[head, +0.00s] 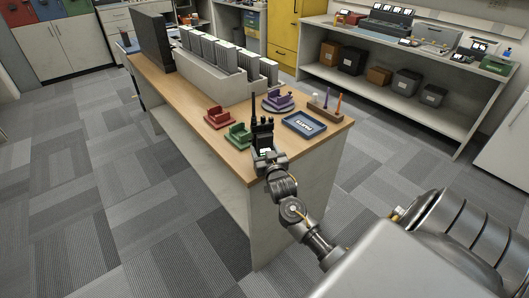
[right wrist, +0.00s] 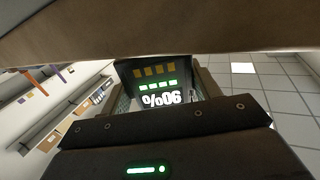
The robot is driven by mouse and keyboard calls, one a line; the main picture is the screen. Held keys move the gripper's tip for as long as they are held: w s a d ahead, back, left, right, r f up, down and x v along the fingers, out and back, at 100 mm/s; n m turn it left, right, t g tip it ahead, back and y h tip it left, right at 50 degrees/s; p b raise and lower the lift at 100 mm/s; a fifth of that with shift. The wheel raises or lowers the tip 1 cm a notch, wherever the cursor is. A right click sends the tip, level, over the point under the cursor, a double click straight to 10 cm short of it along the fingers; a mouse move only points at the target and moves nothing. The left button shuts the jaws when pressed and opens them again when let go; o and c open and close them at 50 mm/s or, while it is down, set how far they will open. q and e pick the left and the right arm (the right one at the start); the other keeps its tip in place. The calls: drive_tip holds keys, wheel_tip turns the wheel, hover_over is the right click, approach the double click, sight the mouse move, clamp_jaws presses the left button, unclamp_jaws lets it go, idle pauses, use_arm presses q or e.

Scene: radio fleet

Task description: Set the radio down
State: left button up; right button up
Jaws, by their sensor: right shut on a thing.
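My right gripper (head: 264,153) is shut on a black radio (head: 262,131) with an upright antenna, at the near edge of the wooden table (head: 190,118). The radio appears upright; whether its bottom touches the table cannot be told. A red cradle (head: 218,118), a green cradle (head: 238,134) and a purple cradle (head: 279,99) on a round base stand on the table. The green one is just left of the radio. My left gripper is out of view.
A blue tray (head: 304,124) lies right of the radio, with a tool holder (head: 324,107) behind it. A long rack of pale units (head: 228,62) and a dark panel (head: 151,42) fill the table's back. A shelf (head: 410,50) with bins stands beyond.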

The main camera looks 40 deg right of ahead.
drive_tip(key=shift+f, duration=0.7)
drive_tip(key=o, duration=1.5)
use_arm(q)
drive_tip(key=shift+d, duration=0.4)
